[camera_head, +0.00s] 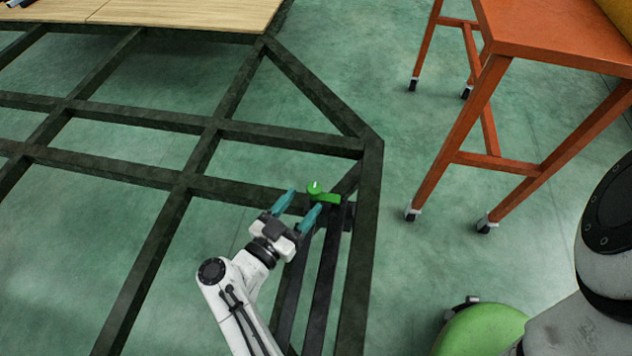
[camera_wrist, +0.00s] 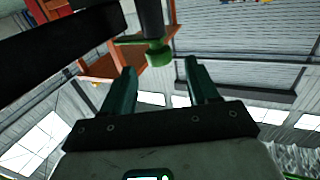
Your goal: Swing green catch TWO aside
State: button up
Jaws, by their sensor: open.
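A green catch (camera_head: 322,194) sits on the dark trailer frame near its right corner, with a round knob end and a flat arm pointing right. No number shows on it. My gripper (camera_head: 298,204) is open, its two teal fingers pointing up toward the catch from just left of and below it. In the wrist view the green catch (camera_wrist: 158,54) shows beyond and between the spread fingertips of my gripper (camera_wrist: 160,72), below a dark post. The fingers appear apart from the catch.
The dark chassis beams (camera_head: 290,137) form a grid around my arm. An orange wheeled table (camera_head: 540,28) stands at the right, its legs clear of the frame. Wooden boards (camera_head: 190,12) lie on the frame at the far left. Green floor is open between frame and table.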

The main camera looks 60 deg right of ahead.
aim_at(324, 193)
jog(key=d+b, duration=0.1)
jog(key=d, duration=0.6)
jog(key=shift+d, duration=0.2)
jog(key=c, duration=0.9)
